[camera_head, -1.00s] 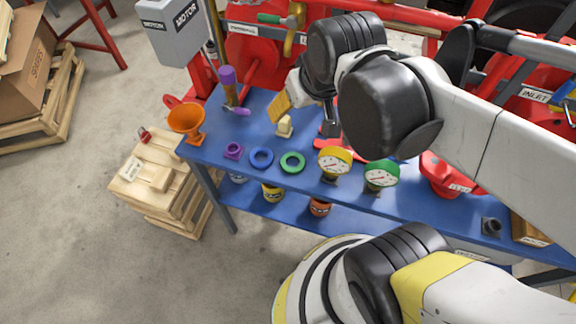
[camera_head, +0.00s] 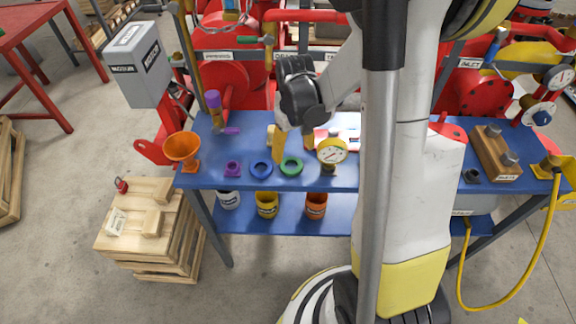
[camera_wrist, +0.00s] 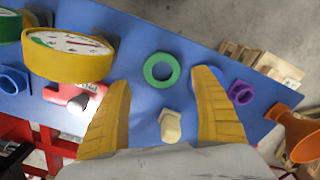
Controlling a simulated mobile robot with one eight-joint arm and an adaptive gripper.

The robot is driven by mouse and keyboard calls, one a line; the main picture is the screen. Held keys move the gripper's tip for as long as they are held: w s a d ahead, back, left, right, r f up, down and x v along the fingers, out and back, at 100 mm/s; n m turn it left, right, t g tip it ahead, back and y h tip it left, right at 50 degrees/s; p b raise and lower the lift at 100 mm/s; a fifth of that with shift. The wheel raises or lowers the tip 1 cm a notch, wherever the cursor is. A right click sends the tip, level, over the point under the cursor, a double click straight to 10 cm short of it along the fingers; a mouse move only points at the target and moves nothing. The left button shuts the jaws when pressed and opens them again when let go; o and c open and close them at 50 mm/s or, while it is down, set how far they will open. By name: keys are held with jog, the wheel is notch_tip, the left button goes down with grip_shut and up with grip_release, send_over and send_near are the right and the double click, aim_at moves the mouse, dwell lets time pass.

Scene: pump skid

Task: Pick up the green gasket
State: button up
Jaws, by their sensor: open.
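The green gasket (camera_head: 291,166) is a flat ring lying on the blue bench top near its front edge, right of a blue ring (camera_head: 262,169). My gripper (camera_head: 292,152) points down above the bench, just behind the gasket in the head view. In the wrist view the whole gasket (camera_wrist: 148,74) shows in the gap between the two yellow fingertips (camera_wrist: 162,78). The fingers are wide apart and hold nothing. The exact height above the gasket is hard to tell. The blue ring is mostly hidden behind a finger in the wrist view.
A yellow gauge (camera_head: 332,151) stands close right of the gasket. A purple fitting (camera_head: 232,168) and an orange funnel (camera_head: 182,147) are to the left. Buckets (camera_head: 267,204) stand on the lower shelf.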

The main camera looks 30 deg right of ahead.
aim_at(292, 166)
notch_tip(292, 166, down, 7)
jog(key=b, duration=0.3)
jog(key=shift+w+a, duration=0.1)
jog(key=shift+w, duration=0.05)
jog(key=c, duration=0.9)
